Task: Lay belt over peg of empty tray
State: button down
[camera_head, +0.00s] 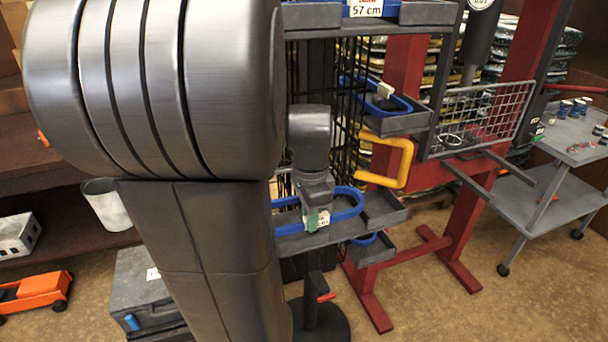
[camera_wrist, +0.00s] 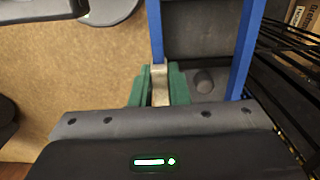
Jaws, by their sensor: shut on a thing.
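My gripper (camera_head: 318,222) is at a grey tray (camera_head: 290,243) low on the rack. Its green fingers (camera_wrist: 158,88) are shut on the pale tab (camera_wrist: 159,82) of a blue belt (camera_wrist: 155,30). In the head view the belt (camera_head: 350,210) forms a long loop at the tray, its rounded end to the right. In the wrist view its two blue strands run on either side of the dark tray surface (camera_wrist: 200,30). A round dark peg (camera_wrist: 204,82) shows between the strands, right of the fingers. I cannot tell whether the belt rests on the tray or is just above it.
Another tray (camera_head: 405,124) above holds a blue belt with a pale tab. A yellow bracket (camera_head: 402,165) sticks out nearby. The top tray (camera_head: 430,13) has a 57 cm label. Black wire mesh (camera_wrist: 290,60) stands close on the right. A red frame (camera_head: 460,210) stands right.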

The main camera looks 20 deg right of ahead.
jog(key=d+f, duration=0.1)
jog(key=d, duration=0.1)
jog(key=w+d+f, duration=0.1)
jog(key=d, duration=0.1)
jog(key=w+d+f, duration=0.1)
jog(key=d, duration=0.1)
jog(key=shift+w+f+p, duration=0.1)
jog(key=shift+f+p, duration=0.05)
jog(key=shift+p, duration=0.15)
jog(key=shift+w+d+f, duration=0.2)
jog(key=shift+d+f, duration=0.3)
jog(key=shift+d, duration=0.05)
jog(key=shift+w+d+f, duration=0.2)
jog(key=shift+d+f, duration=0.25)
jog(key=shift+d, duration=0.05)
jog(key=shift+f, duration=0.15)
jog(key=c, duration=1.4)
grip_release()
notch_tip(320, 180, up, 12)
jog(key=shift+r, duration=0.2)
